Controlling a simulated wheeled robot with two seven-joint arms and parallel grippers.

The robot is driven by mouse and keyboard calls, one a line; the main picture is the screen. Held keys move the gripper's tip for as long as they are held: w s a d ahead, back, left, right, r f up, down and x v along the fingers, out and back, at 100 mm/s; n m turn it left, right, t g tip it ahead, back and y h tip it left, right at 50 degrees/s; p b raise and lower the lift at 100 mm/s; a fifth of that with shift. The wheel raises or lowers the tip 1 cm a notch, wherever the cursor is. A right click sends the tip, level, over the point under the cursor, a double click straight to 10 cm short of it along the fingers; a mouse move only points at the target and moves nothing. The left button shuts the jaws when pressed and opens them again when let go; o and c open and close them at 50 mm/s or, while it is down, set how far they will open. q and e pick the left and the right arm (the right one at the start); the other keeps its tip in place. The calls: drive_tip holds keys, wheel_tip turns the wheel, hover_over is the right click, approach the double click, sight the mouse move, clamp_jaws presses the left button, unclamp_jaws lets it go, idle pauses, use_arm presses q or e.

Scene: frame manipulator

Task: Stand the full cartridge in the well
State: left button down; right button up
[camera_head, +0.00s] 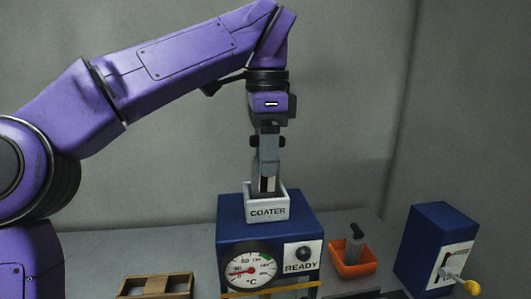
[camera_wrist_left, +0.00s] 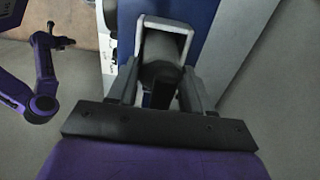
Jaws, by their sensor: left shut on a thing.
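My left gripper (camera_head: 266,172) points straight down over the white open-topped well marked COATER (camera_head: 268,212), on top of the blue machine. It is shut on a dark grey cartridge (camera_wrist_left: 160,72), whose lower part is inside or behind the well's rim. In the left wrist view the white rim (camera_wrist_left: 166,22) surrounds the far side of the cartridge, between the two fingers. I cannot tell whether the cartridge touches the well's floor. Another grey piece with a dark handle (camera_head: 354,246) stands in an orange tray (camera_head: 353,270).
The blue machine (camera_head: 229,213) has a round temperature dial (camera_head: 249,270) and a READY panel (camera_head: 303,257). A blue box (camera_head: 438,222) with a yellow-knobbed lever (camera_head: 472,287) stands at right.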

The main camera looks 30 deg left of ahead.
use_arm(q)
drive_tip(key=shift+a+f, duration=0.1)
drive_tip(key=shift+f, duration=0.2)
drive_tip(key=shift+c, duration=1.9)
unclamp_jaws()
drive_tip(key=shift+w, duration=0.1)
wheel_tip(320, 180, up, 11)
drive_tip(key=p, duration=0.5)
drive_tip(key=shift+f+p, duration=0.2)
drive_tip(key=shift+p, duration=0.2)
drive_tip(key=shift+f, duration=0.1)
